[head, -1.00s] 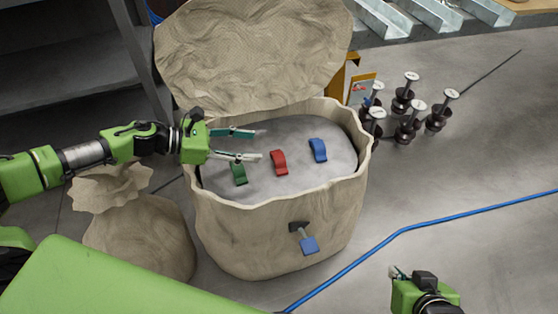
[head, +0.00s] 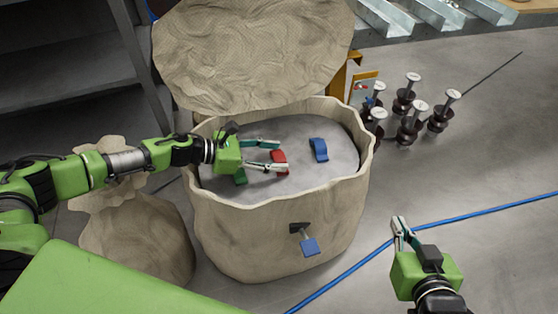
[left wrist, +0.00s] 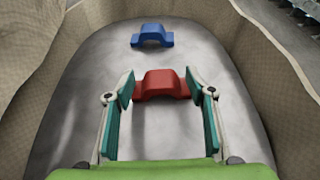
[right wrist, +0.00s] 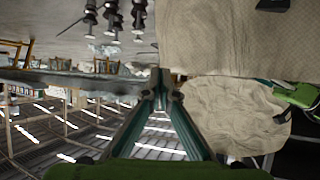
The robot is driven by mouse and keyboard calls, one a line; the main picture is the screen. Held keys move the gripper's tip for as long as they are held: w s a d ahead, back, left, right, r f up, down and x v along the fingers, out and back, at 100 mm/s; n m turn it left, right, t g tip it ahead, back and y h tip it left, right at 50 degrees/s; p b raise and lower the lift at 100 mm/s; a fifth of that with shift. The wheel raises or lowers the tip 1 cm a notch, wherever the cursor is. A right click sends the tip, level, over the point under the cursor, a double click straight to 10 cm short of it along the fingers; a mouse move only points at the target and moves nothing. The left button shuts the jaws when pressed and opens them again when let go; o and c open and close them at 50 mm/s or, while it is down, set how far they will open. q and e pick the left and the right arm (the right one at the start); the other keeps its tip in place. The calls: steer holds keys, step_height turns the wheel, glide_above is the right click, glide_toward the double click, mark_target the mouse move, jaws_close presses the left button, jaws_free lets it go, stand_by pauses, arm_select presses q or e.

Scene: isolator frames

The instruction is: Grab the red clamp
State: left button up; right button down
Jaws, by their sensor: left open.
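The red clamp (head: 279,157) lies on the grey surface inside the beige sack (head: 282,241), between the blue and green clamps. My left gripper (head: 282,155) is open, with its fingertips at the red clamp. In the left wrist view the red clamp (left wrist: 162,84) shows between and just beyond the two spread fingertips (left wrist: 160,92). I cannot tell whether the fingers touch it. My right gripper (head: 400,228) is over the floor at lower right, away from the sack. In the right wrist view its fingertips (right wrist: 160,88) come together with nothing visible between them.
The blue clamp (head: 319,149) lies right of the red one, and the green clamp (head: 240,176) is partly hidden by my left gripper. The sack's raised rim (head: 367,160) surrounds them. A smaller tied sack (head: 140,240) stands left. Dark spools (head: 410,128) stand at right.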

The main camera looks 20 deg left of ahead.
arm_select(q)
steer(key=shift+c, duration=0.4)
steer(key=c, duration=1.3)
steer(key=shift+w, duration=0.1)
steer(key=shift+r, duration=0.15)
